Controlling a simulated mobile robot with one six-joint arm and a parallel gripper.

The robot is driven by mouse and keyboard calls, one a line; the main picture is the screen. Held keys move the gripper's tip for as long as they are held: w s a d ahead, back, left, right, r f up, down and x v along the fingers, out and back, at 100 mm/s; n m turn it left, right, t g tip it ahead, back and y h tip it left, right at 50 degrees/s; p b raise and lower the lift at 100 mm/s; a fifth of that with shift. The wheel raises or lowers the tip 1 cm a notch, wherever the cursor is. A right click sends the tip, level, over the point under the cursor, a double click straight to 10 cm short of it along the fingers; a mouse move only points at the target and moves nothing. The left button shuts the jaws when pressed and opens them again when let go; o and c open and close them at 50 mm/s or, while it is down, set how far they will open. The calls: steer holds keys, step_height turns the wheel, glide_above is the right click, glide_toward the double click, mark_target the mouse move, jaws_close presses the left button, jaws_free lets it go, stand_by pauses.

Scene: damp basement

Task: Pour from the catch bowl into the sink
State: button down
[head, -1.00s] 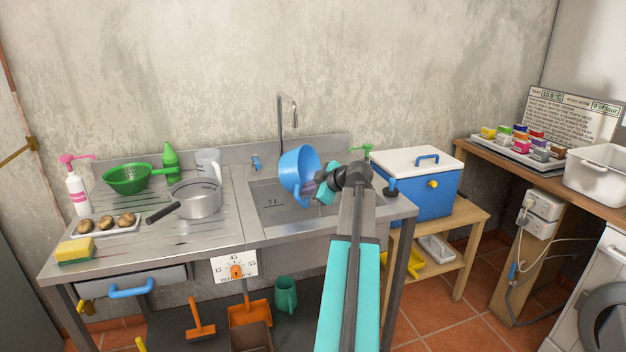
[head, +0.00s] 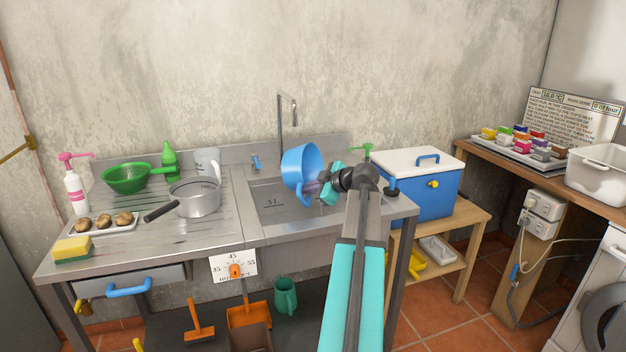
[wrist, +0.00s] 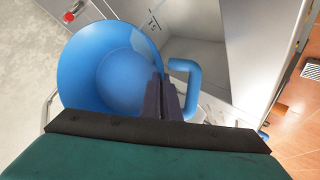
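The blue catch bowl (head: 299,166) has a side handle and hangs in the air over the sink (head: 265,205). It is tilted, with its mouth toward the right and my arm. My gripper (head: 318,188) is at the bowl's right side. In the wrist view the dark fingers (wrist: 163,100) are closed together on the rim of the bowl (wrist: 85,65), beside its handle. The bowl's inside looks plain blue there, with a paler band near the upper rim. I see no stream falling from it. Part of the sink basin is hidden behind the bowl and my arm.
A grey saucepan (head: 194,198), green colander (head: 127,178), potato tray (head: 105,226) and sponge (head: 72,250) stand on the drainboard at left. A tap (head: 282,125) rises behind the bowl. A blue cooler (head: 418,190) stands right of the sink.

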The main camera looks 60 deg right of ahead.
mark_target(301, 176)
steer(key=shift+s+d+r+t+b, duration=0.15)
steer(key=shift+s+t+b, duration=0.3)
steer(key=shift+b, duration=0.65)
steer(key=shift+r, duration=0.1)
stand_by(0.5)
steer(key=shift+r+g+p, duration=0.35)
steer(key=shift+g+p, duration=0.1)
steer(key=shift+p, duration=0.35)
step_height(301, 176, up, 2)
steer(key=n+g+p, duration=0.1)
steer(key=g+p, duration=0.3)
steer(key=p, duration=0.2)
steer(key=shift+w+r+g+h+p, duration=0.1)
steer(key=shift+g+h+p, duration=0.2)
steer(key=shift+g+p, duration=0.1)
steer(key=shift+g, duration=0.3)
steer(key=shift+p, duration=0.4)
